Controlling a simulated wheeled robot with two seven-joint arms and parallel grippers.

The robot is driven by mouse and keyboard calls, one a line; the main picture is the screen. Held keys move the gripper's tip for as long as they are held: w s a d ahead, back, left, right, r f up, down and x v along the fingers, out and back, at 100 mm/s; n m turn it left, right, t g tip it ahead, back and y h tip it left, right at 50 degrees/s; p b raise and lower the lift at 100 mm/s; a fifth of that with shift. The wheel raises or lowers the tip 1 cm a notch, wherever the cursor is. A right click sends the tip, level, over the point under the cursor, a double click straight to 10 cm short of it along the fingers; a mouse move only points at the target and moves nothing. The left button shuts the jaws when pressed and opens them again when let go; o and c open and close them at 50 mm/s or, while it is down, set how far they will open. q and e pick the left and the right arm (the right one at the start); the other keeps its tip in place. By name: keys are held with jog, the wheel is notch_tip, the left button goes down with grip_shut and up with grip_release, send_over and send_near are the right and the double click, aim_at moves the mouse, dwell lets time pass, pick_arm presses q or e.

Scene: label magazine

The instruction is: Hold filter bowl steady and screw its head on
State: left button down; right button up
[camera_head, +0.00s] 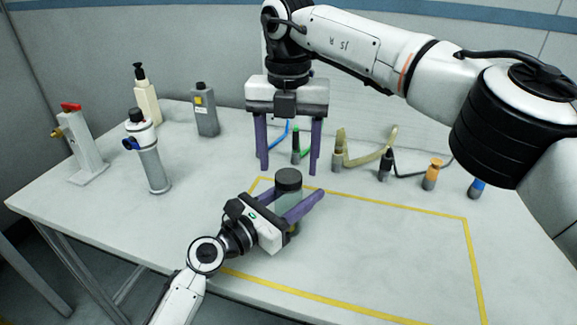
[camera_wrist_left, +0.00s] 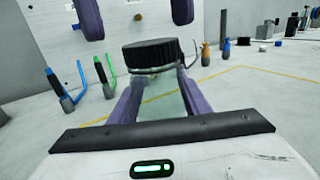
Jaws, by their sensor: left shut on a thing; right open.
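The filter bowl (camera_head: 288,208) is a clear, greenish upright cylinder at the left part of the yellow-outlined area; it also shows in the wrist view (camera_wrist_left: 163,104). Its black ribbed head (camera_head: 288,180) sits on top of the bowl and shows large in the wrist view (camera_wrist_left: 155,54). I cannot tell how far the threads are engaged. My left gripper (camera_head: 298,199) is shut on the bowl, with a purple finger on each side below the head. My right gripper (camera_head: 288,165) points down above the head, fingers wide apart and empty; its fingertips also show in the wrist view (camera_wrist_left: 137,24).
Bottles (camera_head: 146,97) (camera_head: 205,110), a grey cylinder with a white top (camera_head: 152,162) and a stand with a red knob (camera_head: 85,150) are at the left. Several cable-like pieces (camera_head: 384,165) and an orange-topped piece (camera_head: 432,174) line the back. The outlined area's right is clear.

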aim_at(278, 207)
notch_tip(278, 207, up, 5)
dwell(0.3)
pick_arm(q)
jog(key=c, duration=0.9)
grip_release()
jog(key=v, duration=1)
jog(key=shift+s+a+p, duration=0.1)
jog(key=shift+p, duration=0.25)
pick_arm(e)
jog(key=shift+r, duration=0.3)
